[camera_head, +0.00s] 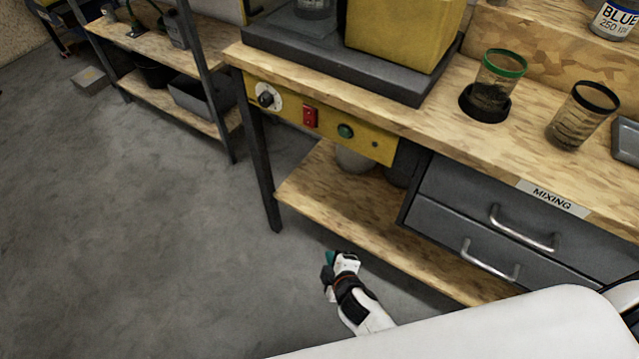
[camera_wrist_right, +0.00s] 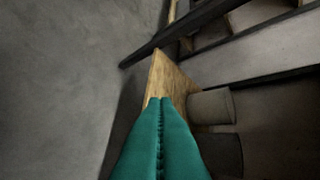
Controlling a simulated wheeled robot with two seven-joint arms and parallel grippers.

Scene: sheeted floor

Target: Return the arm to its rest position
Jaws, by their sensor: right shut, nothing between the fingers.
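My right gripper (camera_head: 328,262) shows in the head view, low in front of the workbench and above the bare floor. In the right wrist view its two green fingers (camera_wrist_right: 158,135) lie together along a seam, shut and empty. The fingertips point toward the bench's wooden lower shelf (camera_wrist_right: 165,78), apart from it as far as I can tell. My left gripper is in neither view.
The workbench carries a yellow machine on a dark base (camera_head: 330,50), a green-rimmed cup (camera_head: 499,68) in a black holder and a black-rimmed cup (camera_head: 582,115). Grey drawers (camera_head: 480,220) with handles sit below. The grey floor (camera_head: 120,220) at left is clear.

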